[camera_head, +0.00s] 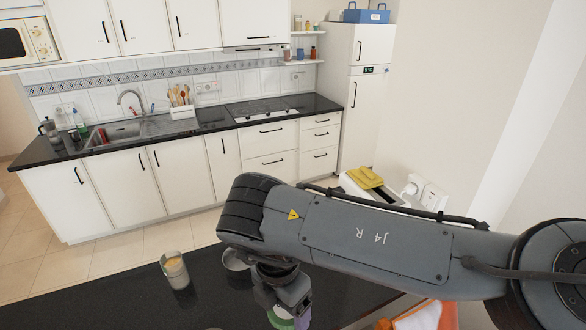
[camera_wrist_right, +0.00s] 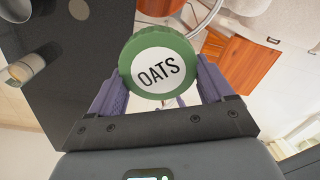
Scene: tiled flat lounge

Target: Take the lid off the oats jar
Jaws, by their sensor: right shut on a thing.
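The round green lid (camera_wrist_right: 185,47) has a white disc on top reading OATS and fills the middle of the right wrist view. My right gripper (camera_wrist_right: 157,78) is shut on it, with one purple finger against each side. In the head view the green lid (camera_head: 279,320) shows only partly at the bottom edge, below my right gripper. The jar body is hidden behind the lid, and I cannot tell whether the lid sits on it. My left gripper is in neither view.
A glass jar with orange contents (camera_head: 175,269) stands on the dark counter (camera_head: 125,302), left of my right arm. A round metallic dish (camera_head: 234,260) is partly hidden by the arm. An orange and white thing (camera_head: 425,317) is at lower right. The counter's left part is clear.

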